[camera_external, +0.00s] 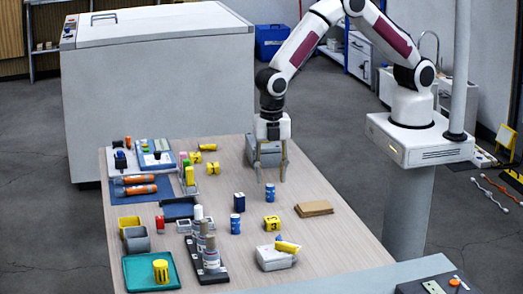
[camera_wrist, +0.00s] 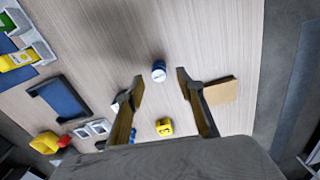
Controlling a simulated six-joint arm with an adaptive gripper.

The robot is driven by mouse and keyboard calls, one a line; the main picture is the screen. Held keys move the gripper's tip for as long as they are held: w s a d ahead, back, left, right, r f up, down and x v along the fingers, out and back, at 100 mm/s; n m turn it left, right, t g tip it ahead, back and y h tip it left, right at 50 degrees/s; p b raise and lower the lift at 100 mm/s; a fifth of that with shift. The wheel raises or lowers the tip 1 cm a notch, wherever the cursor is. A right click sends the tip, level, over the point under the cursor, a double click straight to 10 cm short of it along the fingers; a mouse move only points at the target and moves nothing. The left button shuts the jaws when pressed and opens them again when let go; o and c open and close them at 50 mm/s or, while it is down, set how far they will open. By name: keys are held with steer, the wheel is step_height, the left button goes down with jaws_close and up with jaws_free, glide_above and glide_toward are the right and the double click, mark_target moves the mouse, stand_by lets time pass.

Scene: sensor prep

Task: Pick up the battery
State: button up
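A small blue battery-like cylinder (camera_external: 269,193) stands upright on the wooden table, just below my gripper in the external view. In the wrist view a blue cylinder with a white top (camera_wrist: 158,72) shows between my fingertips. My gripper (camera_external: 271,180) is open and empty, with its fingers pointing down and spread apart. Both open fingers also show in the wrist view (camera_wrist: 160,77). A second, similar blue cylinder (camera_external: 235,224) stands nearer the camera. I cannot read a label that tells which one is the battery.
A yellow block marked 3 (camera_external: 271,223), a dark blue block (camera_external: 239,202) and a brown cardboard piece (camera_external: 314,209) are close by. A rack with bottles (camera_external: 208,262) and a teal tray (camera_external: 137,271) stand towards the front left.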

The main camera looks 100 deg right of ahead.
mark_target(270, 185)
steer(key=shift+f, duration=0.25)
steer(key=shift+w+a+f, duration=0.1)
steer(key=shift+f, duration=2.5)
jaws_close()
